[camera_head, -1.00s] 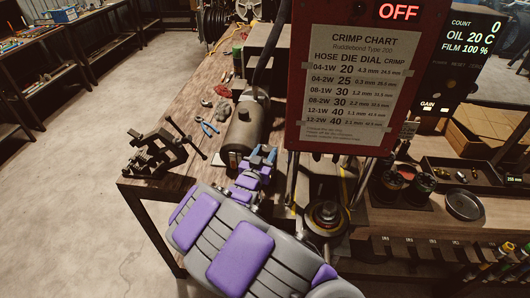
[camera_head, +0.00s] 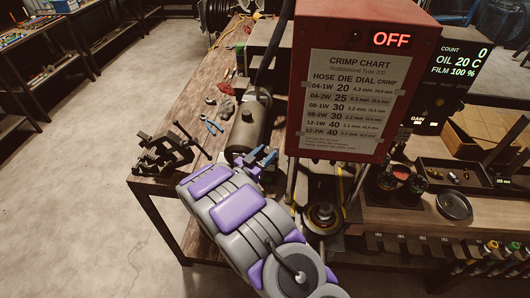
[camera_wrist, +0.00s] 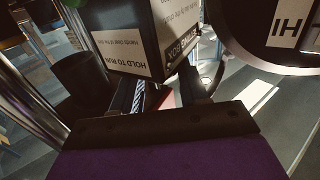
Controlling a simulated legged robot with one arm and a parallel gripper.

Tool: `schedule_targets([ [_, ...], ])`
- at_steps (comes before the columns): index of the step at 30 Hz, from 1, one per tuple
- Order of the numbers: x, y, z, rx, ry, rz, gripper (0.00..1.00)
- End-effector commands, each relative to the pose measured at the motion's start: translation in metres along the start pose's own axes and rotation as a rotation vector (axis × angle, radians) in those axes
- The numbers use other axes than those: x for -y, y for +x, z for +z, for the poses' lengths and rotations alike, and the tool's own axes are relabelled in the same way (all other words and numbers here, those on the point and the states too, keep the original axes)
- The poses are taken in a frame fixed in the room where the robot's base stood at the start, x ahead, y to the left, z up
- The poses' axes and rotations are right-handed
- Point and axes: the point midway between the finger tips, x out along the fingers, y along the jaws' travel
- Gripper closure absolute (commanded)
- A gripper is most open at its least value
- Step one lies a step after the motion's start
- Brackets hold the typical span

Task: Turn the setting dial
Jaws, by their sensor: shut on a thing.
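The setting dial cannot be made out clearly in either view. In the wrist view a dark box with a "SETTING BOX" label (camera_wrist: 189,42) and a "HOLD TO RUN" label (camera_wrist: 128,56) stands just beyond my fingers, its lettering upside down. My gripper (camera_wrist: 166,96) reaches up against the box's near lower edge, with its fingers on a mostly hidden part there. A little red and white shows between them. In the head view my gripper (camera_head: 263,158) is beside the grey cylinder, left of the red crimper housing (camera_head: 360,22), which carries the crimp chart (camera_head: 345,105) and reads OFF.
A grey cylinder (camera_head: 246,127) stands close behind my gripper. A black clamp (camera_head: 163,152) sits at the bench's left corner. Pliers (camera_head: 211,125) lie on the wooden bench. A round dish (camera_head: 454,205) and dark tray (camera_head: 448,176) are on the right. Floor at left is clear.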

Motion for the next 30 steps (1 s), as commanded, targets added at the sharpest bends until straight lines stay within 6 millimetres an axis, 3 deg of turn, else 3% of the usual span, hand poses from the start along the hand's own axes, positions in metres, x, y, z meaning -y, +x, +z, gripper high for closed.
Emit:
schedule_targets([
  [5, 0.004, -0.001, -0.003, -0.005, 0.003, -0.009, 0.87],
  [6, 0.004, -0.001, -0.003, -0.005, 0.003, -0.010, 0.54],
  [13, 0.002, -0.001, -0.002, -0.003, 0.002, -0.006, 0.32],
  [23, -0.001, -0.003, -0.002, 0.000, 0.004, -0.005, 0.31],
  [30, 0.002, -0.037, -0.002, 0.000, 0.004, -0.010, 0.31],
])
